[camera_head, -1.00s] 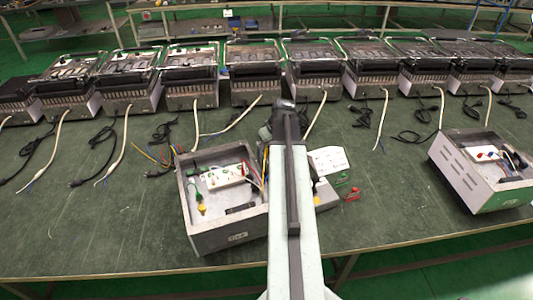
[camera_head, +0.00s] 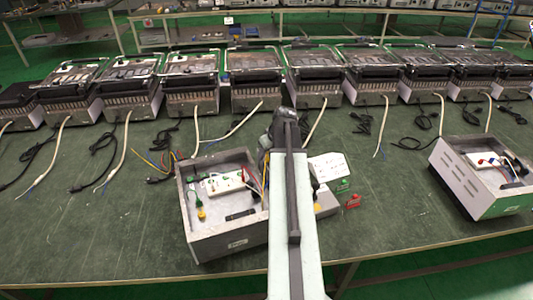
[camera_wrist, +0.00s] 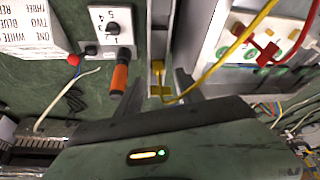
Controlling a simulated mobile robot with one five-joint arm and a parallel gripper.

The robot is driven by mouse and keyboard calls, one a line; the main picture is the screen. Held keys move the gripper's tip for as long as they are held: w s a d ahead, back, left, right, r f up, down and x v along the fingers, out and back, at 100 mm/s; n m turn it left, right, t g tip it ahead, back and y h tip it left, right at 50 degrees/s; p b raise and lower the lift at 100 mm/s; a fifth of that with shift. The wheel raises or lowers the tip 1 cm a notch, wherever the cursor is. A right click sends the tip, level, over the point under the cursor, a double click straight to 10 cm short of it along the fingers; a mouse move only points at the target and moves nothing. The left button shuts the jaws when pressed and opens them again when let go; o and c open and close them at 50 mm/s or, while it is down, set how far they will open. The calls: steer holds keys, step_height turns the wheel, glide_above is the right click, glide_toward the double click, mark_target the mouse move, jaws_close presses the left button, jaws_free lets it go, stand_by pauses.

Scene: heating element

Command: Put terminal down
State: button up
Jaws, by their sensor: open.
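In the wrist view, a small yellow terminal (camera_wrist: 157,70) on a yellow wire (camera_wrist: 225,55) lies between the fingers of my gripper (camera_wrist: 158,85). The fingers stand apart, with visible room on both sides of the terminal. The wire curves up and right past a white terminal block with red and green parts (camera_wrist: 265,45). In the head view, my arm hides the gripper and this terminal. An open metal housing (camera_head: 225,247) left of my arm holds a white terminal block (camera_head: 227,183).
A second open housing (camera_head: 470,185) stands at the right. Heater units (camera_head: 190,95) line the back. The front left of the green table (camera_head: 110,230) is clear.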

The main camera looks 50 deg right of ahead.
steer(key=p+v, duration=1)
steer(key=v, duration=0.1)
steer(key=shift+r, duration=0.3)
steer(key=w+a+f+n+g+y, duration=0.1)
steer(key=w+a, duration=0.3)
steer(key=a, duration=0.8)
steer(key=w+a+g, duration=0.1)
steer(key=w+a, duration=0.4)
steer(key=a, duration=0.8)
steer(key=s+a+n+g, duration=0.1)
steer(key=s+a+g, duration=0.1)
steer(key=a, duration=1.9)
steer(key=shift+f+g, duration=0.3)
steer(key=shift+f, duration=0.15)
steer(key=shift+s+a, duration=0.1)
